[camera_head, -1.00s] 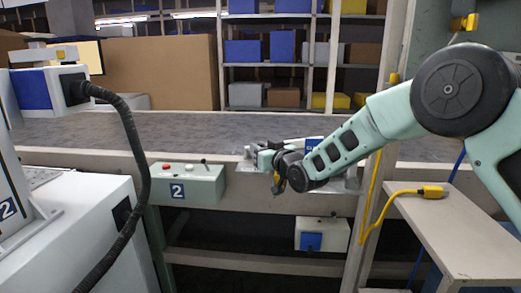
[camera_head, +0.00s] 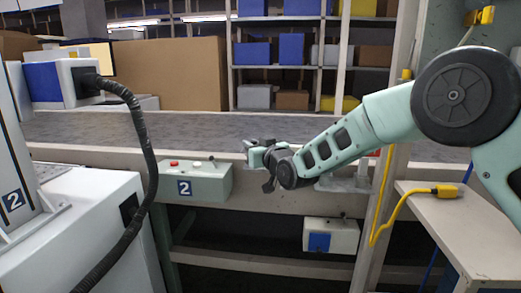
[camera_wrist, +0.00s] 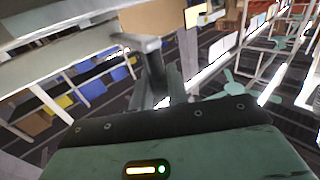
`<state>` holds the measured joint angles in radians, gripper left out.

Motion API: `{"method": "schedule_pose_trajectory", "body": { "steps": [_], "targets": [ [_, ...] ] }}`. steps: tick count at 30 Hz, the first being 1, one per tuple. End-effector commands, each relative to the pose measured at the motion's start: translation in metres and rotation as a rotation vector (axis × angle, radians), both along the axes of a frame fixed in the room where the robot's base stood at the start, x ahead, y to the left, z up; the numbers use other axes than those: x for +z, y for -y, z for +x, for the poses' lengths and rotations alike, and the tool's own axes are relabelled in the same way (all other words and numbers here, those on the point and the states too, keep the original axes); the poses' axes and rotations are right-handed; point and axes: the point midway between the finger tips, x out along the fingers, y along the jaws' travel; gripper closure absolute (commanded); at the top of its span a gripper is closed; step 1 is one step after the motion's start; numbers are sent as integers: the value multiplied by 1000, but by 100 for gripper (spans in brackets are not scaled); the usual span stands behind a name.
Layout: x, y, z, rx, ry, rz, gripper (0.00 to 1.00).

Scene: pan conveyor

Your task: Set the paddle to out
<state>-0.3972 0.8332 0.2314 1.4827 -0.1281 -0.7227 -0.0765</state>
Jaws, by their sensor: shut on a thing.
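My gripper (camera_head: 257,156) is at the front edge of the conveyor, just right of the control box, and points left. It is shut on a grey piece that looks like the paddle's handle (camera_head: 248,144). In the wrist view a grey bar (camera_wrist: 140,41) shows at the fingers (camera_wrist: 160,85). My forearm hides most of the paddle and its mount. A grey bracket (camera_head: 342,184) shows below my forearm on the conveyor's front rail. A small red patch shows just right of my forearm, partly hidden. I cannot read the paddle's setting.
The grey conveyor belt (camera_head: 200,128) runs across behind my gripper and is empty where visible. A control box (camera_head: 210,182) marked 2 hangs on the front rail. A post with a yellow cable (camera_head: 384,205) and a side shelf (camera_head: 455,225) stand at right. A machine with a black hose (camera_head: 143,150) is at left.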

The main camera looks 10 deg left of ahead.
Motion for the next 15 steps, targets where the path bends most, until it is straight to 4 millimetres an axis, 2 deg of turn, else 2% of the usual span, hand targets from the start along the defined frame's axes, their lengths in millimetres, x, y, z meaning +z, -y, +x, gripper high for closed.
{"method": "schedule_pose_trajectory", "body": {
  "steps": [1, 5, 6, 7, 15],
  "targets": [
    [1, -9, -6, 17, 0, 2, 100],
    [1, -9, -6, 17, -1, 2, 100],
    [1, -9, -6, 17, -1, 2, 73],
    [1, -9, -6, 17, -2, 2, 65],
    [1, -5, -4, 10, -2, 1, 65]
  ]
}}
